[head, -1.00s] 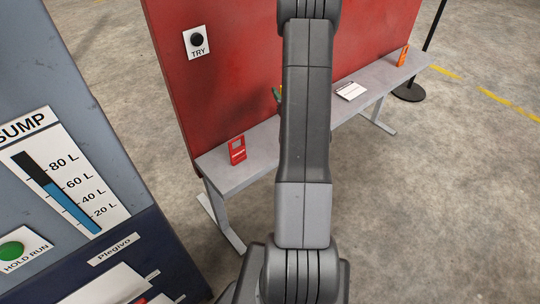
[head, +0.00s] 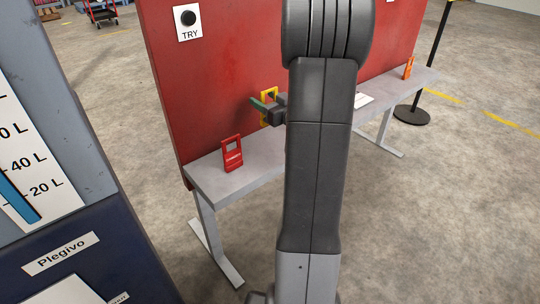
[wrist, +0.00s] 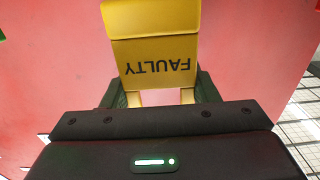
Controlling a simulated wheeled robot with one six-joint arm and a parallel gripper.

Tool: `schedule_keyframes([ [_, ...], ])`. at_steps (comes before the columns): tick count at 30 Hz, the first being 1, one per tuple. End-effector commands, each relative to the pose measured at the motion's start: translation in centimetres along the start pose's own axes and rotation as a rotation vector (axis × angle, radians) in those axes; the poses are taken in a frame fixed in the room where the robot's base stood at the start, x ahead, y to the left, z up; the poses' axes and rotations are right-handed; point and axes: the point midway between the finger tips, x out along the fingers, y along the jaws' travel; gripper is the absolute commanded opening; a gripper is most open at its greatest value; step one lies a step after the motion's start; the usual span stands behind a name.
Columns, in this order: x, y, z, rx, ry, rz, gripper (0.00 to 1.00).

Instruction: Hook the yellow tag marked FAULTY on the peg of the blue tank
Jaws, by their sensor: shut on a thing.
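The yellow tag (wrist: 153,62) marked FAULTY is in my gripper (wrist: 158,98), its word upside down in the wrist view. My gripper is shut on it. In the head view the yellow tag (head: 268,97) shows beside my gripper (head: 264,108), above the grey bench and in front of the red panel. My arm hides part of this area.
A grey bench (head: 262,166) runs along the red panel (head: 225,75). A red tag (head: 232,154) stands on its near end and an orange tag (head: 408,68) at its far end. A black post (head: 431,65) stands at the right.

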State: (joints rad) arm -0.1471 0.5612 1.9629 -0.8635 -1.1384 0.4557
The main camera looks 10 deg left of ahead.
Motion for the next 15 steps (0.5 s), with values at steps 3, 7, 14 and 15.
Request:
schedule_keyframes([
  [3, 0.0, 0.0, -0.1, 0.000, 0.000, 0.000, 0.32],
  [7, 0.0, 0.0, 0.0, 0.000, 0.000, 0.000, 0.32],
  [14, 0.0, 0.0, 2.8, 0.002, -0.003, 0.000, 0.32],
  [15, 0.0, 0.0, 3.5, 0.003, -0.003, 0.000, 0.32],
])
